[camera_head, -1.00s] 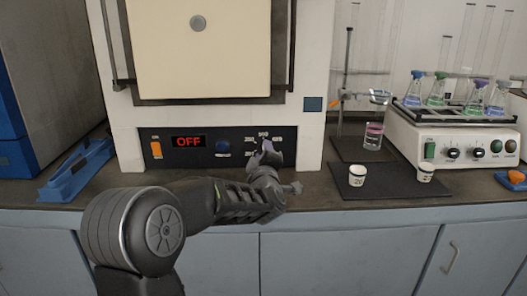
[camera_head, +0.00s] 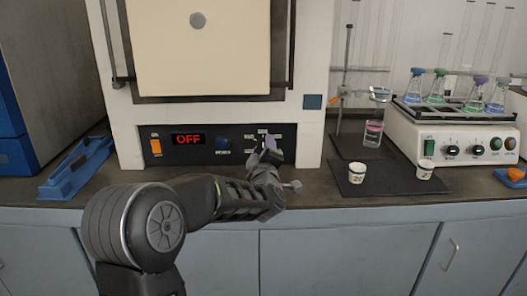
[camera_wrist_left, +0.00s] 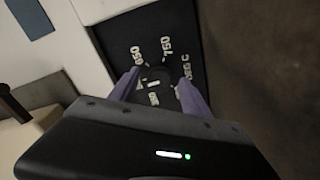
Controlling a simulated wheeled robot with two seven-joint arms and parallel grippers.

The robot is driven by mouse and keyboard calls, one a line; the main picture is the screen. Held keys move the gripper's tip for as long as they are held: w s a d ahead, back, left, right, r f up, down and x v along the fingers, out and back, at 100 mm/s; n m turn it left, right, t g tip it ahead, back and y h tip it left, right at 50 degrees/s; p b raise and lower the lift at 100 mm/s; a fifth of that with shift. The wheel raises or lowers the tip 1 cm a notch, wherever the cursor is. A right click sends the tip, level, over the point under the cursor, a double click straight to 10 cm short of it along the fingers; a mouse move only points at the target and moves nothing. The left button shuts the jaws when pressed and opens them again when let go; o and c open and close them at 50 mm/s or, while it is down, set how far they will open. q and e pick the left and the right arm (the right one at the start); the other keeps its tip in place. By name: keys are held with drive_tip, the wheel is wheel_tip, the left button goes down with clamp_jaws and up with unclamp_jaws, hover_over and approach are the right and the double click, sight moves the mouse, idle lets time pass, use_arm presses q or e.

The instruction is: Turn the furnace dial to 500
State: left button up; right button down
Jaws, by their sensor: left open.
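The furnace (camera_head: 318,125) stands at the back, with a black control panel (camera_head: 200,160) below its cream door. The display (camera_head: 187,139) reads OFF in red. In the head view my left gripper (camera_head: 268,152) is at the right of the panel and hides most of the dial. In the left wrist view the dial (camera_wrist_left: 155,79) is dark, with a pale mark, and white numbers such as 750 around it. My open left gripper (camera_wrist_left: 158,92) has one purple finger on either side of the dial; contact cannot be told. My right gripper is not in view.
Right of the furnace are a dark mat (camera_head: 385,184) with two small cups, a beaker (camera_head: 373,133) and a shaker (camera_head: 455,135) with flasks. A blue stand (camera_head: 75,170) lies at left.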

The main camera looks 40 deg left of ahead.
use_arm(q)
drive_tip(key=v, duration=0.7)
drive_tip(key=shift+s+d, duration=0.3)
idle(0.3)
